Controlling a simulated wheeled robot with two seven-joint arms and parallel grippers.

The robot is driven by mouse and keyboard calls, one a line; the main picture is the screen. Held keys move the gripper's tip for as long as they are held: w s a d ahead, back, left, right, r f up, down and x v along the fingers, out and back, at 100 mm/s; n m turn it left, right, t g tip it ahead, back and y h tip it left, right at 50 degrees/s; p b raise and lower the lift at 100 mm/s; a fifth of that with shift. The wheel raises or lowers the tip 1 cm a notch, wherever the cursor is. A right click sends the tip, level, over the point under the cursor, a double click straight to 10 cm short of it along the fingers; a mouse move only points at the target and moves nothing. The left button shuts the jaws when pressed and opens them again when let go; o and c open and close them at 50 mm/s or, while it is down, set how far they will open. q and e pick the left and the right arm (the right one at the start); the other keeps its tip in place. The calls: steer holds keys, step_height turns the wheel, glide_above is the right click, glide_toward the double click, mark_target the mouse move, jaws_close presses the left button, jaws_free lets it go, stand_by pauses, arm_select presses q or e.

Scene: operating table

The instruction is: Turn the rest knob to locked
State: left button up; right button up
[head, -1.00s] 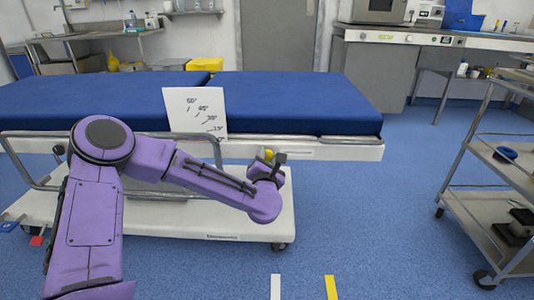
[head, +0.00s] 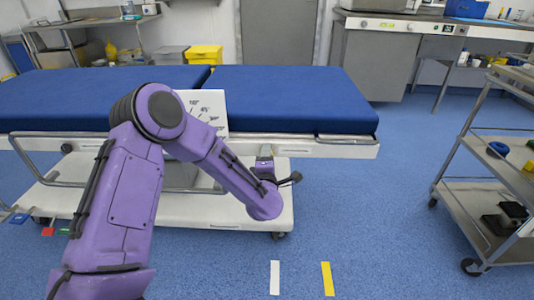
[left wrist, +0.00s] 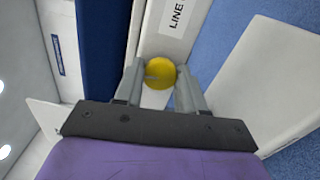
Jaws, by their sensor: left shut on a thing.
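The rest knob is a round yellow knob (left wrist: 160,72) on the white side rail of the operating table, in the left wrist view. It has a short grey mark across its face. My left gripper (left wrist: 161,78) has one finger on each side of the knob and is shut on it. In the head view my left gripper (head: 266,162) is at the table's near side, right of centre, and hides the knob. A white label reading "LINE" (left wrist: 177,14) is beside the knob, partly cut off. My right gripper is in neither view.
The blue-padded table (head: 290,100) spans the head view's left and middle. A white angle board (head: 212,108) stands at its near edge, partly behind my left arm. A metal cart (head: 470,205) stands at the right. The blue floor between is clear.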

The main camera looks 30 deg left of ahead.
arm_select(q)
steer(key=shift+m+p, duration=0.3)
steer(key=shift+m, duration=0.3)
steer(key=o, duration=1.1)
steer(key=shift+c, duration=0.2)
steer(key=v, duration=1)
steer(key=shift+s+p, duration=0.3)
steer(key=shift+p, duration=0.15)
steer(key=shift+d, duration=0.1)
